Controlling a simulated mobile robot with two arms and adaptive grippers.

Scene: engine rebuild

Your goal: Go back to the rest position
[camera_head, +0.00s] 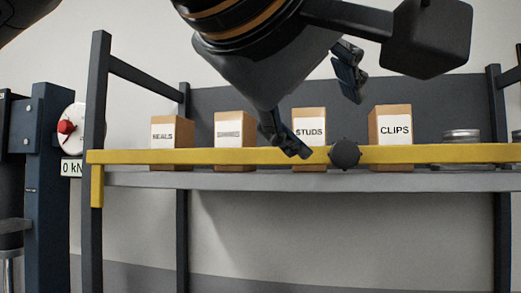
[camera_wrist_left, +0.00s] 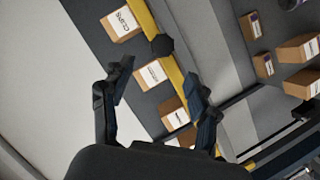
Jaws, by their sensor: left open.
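My left gripper (camera_head: 331,125) hangs in from the top of the head view, in front of the shelf, with its two fingers spread and nothing between them. One fingertip overlaps the yellow rail (camera_head: 210,156) near the STUDS box (camera_head: 310,117) in the picture; contact cannot be told. The left wrist view also shows the open fingers (camera_wrist_left: 158,72), with the STUDS box (camera_wrist_left: 152,75) and the CLIPS box (camera_wrist_left: 122,22) beyond them. My right gripper is not in view.
A dark knob (camera_head: 344,154) sits on the rail. The SEALS box (camera_head: 171,148), another box (camera_head: 235,143), the CLIPS box (camera_head: 390,122) and a round tin (camera_head: 461,136) stand on the shelf. A blue press frame (camera_head: 52,190) with a red-centred gauge (camera_head: 66,127) stands left. Several boxes (camera_wrist_left: 298,48) show right in the wrist view.

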